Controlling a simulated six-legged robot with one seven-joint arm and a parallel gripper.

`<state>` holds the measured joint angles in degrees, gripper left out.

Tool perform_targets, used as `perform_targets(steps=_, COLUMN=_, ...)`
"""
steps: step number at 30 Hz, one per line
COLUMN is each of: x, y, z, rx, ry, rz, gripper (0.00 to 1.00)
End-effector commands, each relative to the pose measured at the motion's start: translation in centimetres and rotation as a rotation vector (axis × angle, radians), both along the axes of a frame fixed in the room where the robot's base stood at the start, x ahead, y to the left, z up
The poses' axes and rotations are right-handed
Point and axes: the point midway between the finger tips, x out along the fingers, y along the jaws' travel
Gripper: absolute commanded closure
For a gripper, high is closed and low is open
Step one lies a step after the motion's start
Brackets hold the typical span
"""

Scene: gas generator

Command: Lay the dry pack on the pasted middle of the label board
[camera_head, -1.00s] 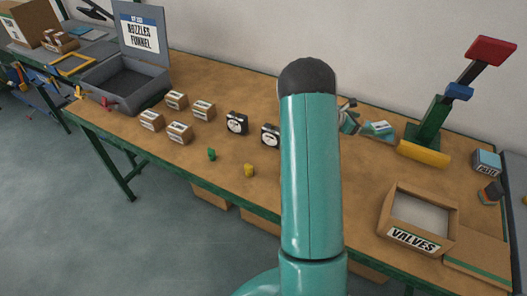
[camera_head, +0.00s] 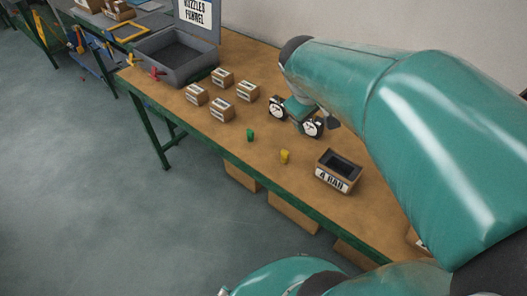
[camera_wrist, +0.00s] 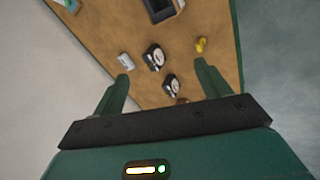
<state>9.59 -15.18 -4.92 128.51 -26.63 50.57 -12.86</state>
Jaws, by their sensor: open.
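My gripper (camera_wrist: 162,72) is open, with nothing between its fingers, above the bench in the wrist view. In the head view its end (camera_head: 312,112) is partly hidden by my arm, close to two black round-dial gauges (camera_head: 277,107) (camera_head: 312,127). In the wrist view a small white piece (camera_wrist: 125,61) lies near the left fingertip, beside the gauges (camera_wrist: 154,58); I cannot tell whether it is the dry pack.
An open box marked 4 BAR (camera_head: 338,172) stands near the front edge of the bench. A yellow piece (camera_head: 284,156), a green piece (camera_head: 250,134) and several small cartons (camera_head: 222,108) lie left of it. A grey open case (camera_head: 175,58) stands farther left. My arm hides the bench's right side.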

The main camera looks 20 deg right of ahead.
Motion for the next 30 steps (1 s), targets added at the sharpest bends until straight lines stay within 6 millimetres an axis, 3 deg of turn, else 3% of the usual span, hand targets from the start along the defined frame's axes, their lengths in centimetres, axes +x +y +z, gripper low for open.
perform_targets(steps=1, x=-1.0, y=2.5, z=0.7, rx=0.052, ry=-0.055, rz=-0.01, gripper=0.24)
perform_targets(steps=6, x=-4.6, y=9.8, z=1.8, rx=0.246, ry=-0.195, rz=-0.056, gripper=0.24)
perform_targets(steps=12, x=-8.0, y=15.4, z=2.0, rx=0.427, ry=-0.285, rz=-0.093, gripper=0.24)
perform_targets(steps=17, x=-8.9, y=16.6, z=2.0, rx=0.473, ry=-0.301, rz=-0.104, gripper=0.24)
perform_targets(steps=30, x=-8.8, y=16.6, z=2.0, rx=0.472, ry=-0.301, rz=-0.104, gripper=0.24)
